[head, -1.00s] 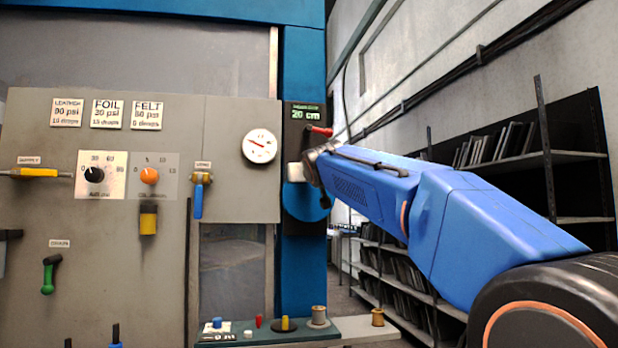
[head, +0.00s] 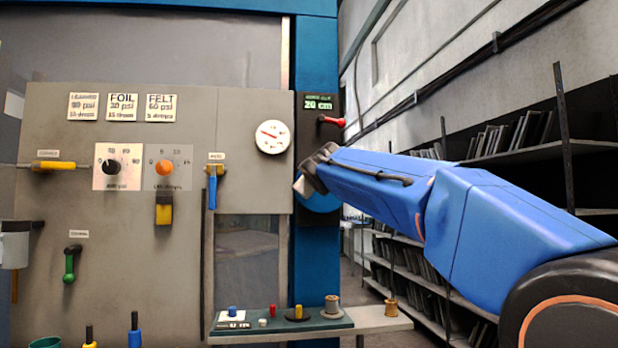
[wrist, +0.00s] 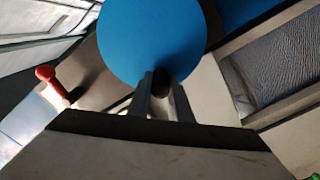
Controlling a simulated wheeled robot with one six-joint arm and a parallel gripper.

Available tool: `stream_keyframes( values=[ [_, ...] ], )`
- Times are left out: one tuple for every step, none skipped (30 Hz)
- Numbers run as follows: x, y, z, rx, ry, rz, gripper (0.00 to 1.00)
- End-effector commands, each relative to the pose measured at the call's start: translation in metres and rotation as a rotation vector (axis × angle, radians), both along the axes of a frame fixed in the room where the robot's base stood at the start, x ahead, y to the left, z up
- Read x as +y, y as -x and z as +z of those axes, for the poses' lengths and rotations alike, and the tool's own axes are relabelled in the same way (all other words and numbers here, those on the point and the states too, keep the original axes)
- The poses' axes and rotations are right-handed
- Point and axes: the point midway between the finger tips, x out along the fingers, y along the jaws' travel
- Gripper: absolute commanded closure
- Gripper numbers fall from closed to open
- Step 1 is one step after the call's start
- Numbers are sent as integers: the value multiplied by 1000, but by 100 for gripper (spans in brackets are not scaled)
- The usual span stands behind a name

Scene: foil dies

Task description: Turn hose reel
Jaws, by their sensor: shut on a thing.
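The hose reel is a round blue disc (head: 322,199) low on the dark plate of the blue post, partly hidden behind my gripper in the head view. In the wrist view the blue disc (wrist: 148,35) fills the upper middle. My gripper (wrist: 161,90) is shut on a small dark knob (wrist: 160,76) at the disc's lower edge, between the two grey fingers. In the head view my gripper (head: 303,184) is tilted in front of the disc's upper left, and its fingertips are hard to make out.
A red-handled lever (head: 331,121) sits just above my gripper, below a display reading 20 cm (head: 318,103). A round gauge (head: 272,136) is to the left on the grey panel (head: 245,185). Racks (head: 515,150) stand at right.

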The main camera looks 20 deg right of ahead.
Motion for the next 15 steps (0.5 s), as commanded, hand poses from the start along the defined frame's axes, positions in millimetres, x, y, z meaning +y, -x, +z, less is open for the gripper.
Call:
stream_keyframes(
  values=[
    [0, 0, -3, 6, 9, -1, 100],
    [0, 0, -3, 8, 15, -1, 100],
    [0, 0, -3, 10, 23, -1, 100],
    [0, 0, -4, 12, 28, -1, 100],
    [0, 0, -4, 13, 32, -1, 100],
    [0, -1, -4, 14, 36, -1, 100],
    [0, -1, -4, 14, 37, -1, 100],
    [0, -1, -4, 15, 39, -1, 100],
    [0, -1, -4, 15, 40, -1, 100],
    [0, -1, -5, 15, 40, -1, 100],
    [0, -1, -5, 15, 41, -1, 100],
    [0, -1, -5, 16, 40, -2, 100],
    [0, -1, -5, 16, 40, -2, 100],
    [0, -1, -5, 16, 40, -2, 100],
    [0, -1, -5, 16, 40, -2, 100]
  ],
)
